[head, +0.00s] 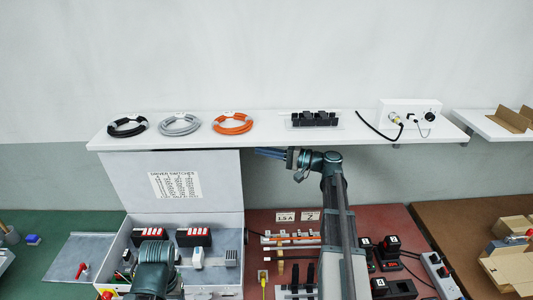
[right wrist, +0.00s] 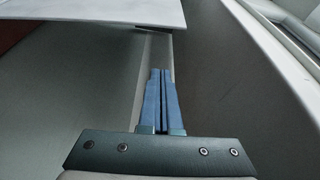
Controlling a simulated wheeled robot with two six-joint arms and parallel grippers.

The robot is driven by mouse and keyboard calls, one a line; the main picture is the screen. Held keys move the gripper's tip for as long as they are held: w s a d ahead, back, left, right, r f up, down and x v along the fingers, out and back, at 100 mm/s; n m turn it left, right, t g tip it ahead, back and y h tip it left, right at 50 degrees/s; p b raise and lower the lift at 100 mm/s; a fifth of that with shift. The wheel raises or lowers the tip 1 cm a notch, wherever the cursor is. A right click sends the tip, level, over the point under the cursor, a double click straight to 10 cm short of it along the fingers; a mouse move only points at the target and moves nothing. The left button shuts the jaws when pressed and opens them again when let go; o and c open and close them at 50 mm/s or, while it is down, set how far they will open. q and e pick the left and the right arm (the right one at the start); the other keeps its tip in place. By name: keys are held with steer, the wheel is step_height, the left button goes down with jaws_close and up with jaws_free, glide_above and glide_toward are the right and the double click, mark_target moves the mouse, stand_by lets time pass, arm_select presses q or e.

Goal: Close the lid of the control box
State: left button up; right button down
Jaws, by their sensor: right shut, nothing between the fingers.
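The control box (head: 232,284) stands open on the bench at lower left in the head view. Its grey lid (head: 215,182) stands raised at the back, with a printed label on its inner face. My right gripper (head: 258,152) is shut and empty. It points left at the lid's upper right corner, just below the shelf front. In the right wrist view, its blue fingers (right wrist: 161,76) are together, and a pale panel, apparently the lid (right wrist: 90,10), lies ahead at upper left. I cannot tell whether they touch. Part of my left arm covers the box front; its gripper does not show.
A white wall shelf (head: 265,129) with cable coils (head: 180,125) runs close above the lid and my right gripper. Switches (head: 193,237) and small parts sit inside the box. Black devices (head: 388,248) and a power strip (head: 440,275) are on the red bench at right.

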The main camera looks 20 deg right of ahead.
steer(key=a, duration=0.6)
steer(key=shift+w+a, duration=0.15)
steer(key=shift+w, duration=0.05)
steer(key=shift+f, duration=0.15)
